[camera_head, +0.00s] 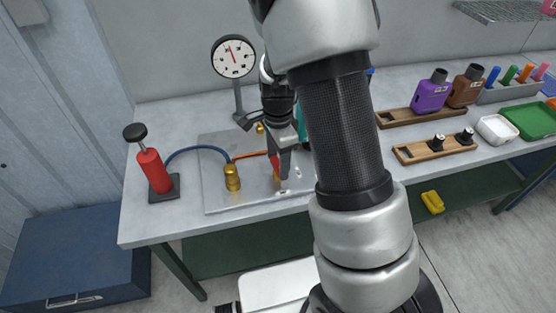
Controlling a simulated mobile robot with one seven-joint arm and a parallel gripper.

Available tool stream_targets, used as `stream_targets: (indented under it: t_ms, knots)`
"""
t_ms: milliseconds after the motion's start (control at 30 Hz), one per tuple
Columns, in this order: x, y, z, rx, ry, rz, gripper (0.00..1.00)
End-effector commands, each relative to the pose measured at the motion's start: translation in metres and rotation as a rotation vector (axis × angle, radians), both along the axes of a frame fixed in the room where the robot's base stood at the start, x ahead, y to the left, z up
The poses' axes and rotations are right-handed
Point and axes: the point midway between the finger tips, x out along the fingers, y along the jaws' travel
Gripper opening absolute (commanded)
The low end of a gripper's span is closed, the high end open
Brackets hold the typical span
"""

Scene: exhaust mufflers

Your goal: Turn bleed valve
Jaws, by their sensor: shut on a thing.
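My gripper (284,176) points down over the grey metal plate (220,195) on the bench. Its fingers are shut on a small part, apparently the bleed valve, mostly hidden by them. A bit of red (273,161) and a bit of brass (277,178) show at the fingers' left side. A brass fitting (232,179) stands upright on the plate to the left, apart from my gripper. A blue hose runs from it to a red hand pump (154,170) with a black knob. An orange hose runs from the fitting towards my gripper.
A round dial gauge (234,57) stands behind the plate. My arm hides the bench's middle. To the right are purple (431,92) and brown (466,87) blocks, a wooden holder (437,150), a white tray (497,130) and a green tray (530,121). The bench's front left is clear.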

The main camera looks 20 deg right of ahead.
Motion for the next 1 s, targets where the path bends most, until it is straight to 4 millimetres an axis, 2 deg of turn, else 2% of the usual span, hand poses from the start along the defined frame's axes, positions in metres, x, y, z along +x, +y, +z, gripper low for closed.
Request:
stream_targets:
  t_ms: [1000]
  knots:
    - [0.0002,0.0002,-0.0003,0.002,-0.001,0.948,0.32]
